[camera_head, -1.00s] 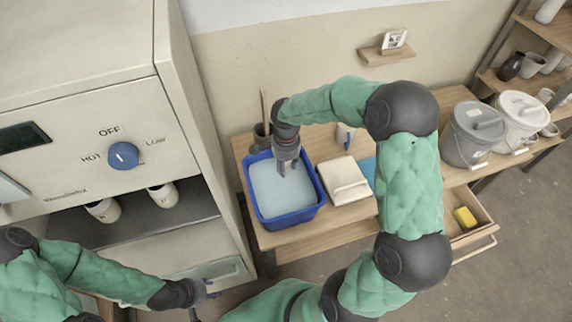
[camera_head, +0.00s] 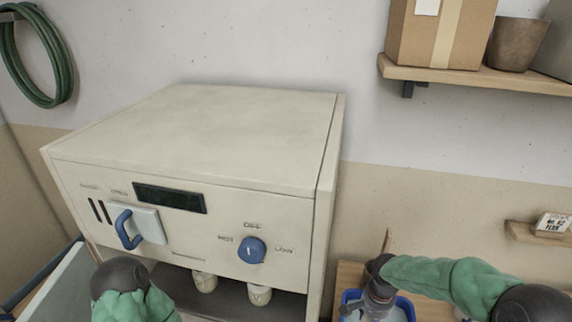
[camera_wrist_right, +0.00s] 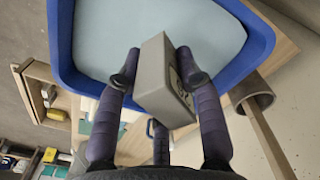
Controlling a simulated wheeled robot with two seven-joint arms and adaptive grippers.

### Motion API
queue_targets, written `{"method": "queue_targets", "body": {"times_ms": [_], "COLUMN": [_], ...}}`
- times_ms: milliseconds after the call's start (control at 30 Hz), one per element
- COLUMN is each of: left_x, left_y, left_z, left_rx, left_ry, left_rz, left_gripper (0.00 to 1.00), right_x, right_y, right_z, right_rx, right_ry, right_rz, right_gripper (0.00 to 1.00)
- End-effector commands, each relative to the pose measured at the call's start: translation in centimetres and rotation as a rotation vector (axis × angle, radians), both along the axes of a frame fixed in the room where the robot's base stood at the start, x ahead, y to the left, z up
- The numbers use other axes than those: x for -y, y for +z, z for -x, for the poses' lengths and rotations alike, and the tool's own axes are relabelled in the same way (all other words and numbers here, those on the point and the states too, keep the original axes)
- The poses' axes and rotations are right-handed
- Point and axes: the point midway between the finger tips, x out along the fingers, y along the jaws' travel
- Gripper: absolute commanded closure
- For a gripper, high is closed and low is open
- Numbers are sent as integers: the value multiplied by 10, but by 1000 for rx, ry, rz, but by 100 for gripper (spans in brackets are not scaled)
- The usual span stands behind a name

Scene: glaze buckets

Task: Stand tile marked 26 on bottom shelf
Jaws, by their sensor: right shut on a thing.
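My right gripper (camera_wrist_right: 157,74) is shut on a grey, thick, tile-like block (camera_wrist_right: 160,88) in the right wrist view. Dark marks show on the block's right face, but I cannot read them. The block is held over the blue basin (camera_wrist_right: 62,50), which holds pale blue liquid (camera_wrist_right: 150,20). In the head view my right gripper (camera_head: 376,304) points down at the basin (camera_head: 405,306) at the bottom edge, with the block not clearly seen. My left arm shows at the lower left, but its gripper is out of view. No bottom shelf is identifiable in the head view.
A cream kiln (camera_head: 200,130) with a blue dial (camera_head: 252,250) fills the middle, with two pale cups (camera_head: 204,281) in its opening. A wall shelf (camera_head: 480,76) holds a box and pot. A small card (camera_head: 553,224) stands on a ledge. A wooden stick (camera_wrist_right: 268,140) rises beside the basin.

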Motion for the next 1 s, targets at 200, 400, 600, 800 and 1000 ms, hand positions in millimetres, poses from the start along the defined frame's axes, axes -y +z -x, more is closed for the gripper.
{"method": "queue_targets", "body": {"times_ms": [200, 400, 600, 800, 1000], "left_x": [0, 0, 0, 0, 0], "left_y": [0, 0, 0, 0, 0], "left_z": [0, 0, 0, 0, 0], "left_rx": [0, 0, 0, 0, 0], "left_ry": [0, 0, 0, 0, 0], "left_rz": [0, 0, 0, 0, 0], "left_gripper": [60, 60, 60, 60, 60], "right_x": [-31, -51, -60, -61, -61], "right_y": [-9, -14, -17, -17, -17], "right_z": [-1, -1, -1, 0, 0], "right_rx": [-2, 1, 0, 0, 1], "right_ry": [366, 629, 755, 775, 772], "right_rz": [0, 0, 1, 1, 1], "right_gripper": [100, 100, 100, 100, 100]}}
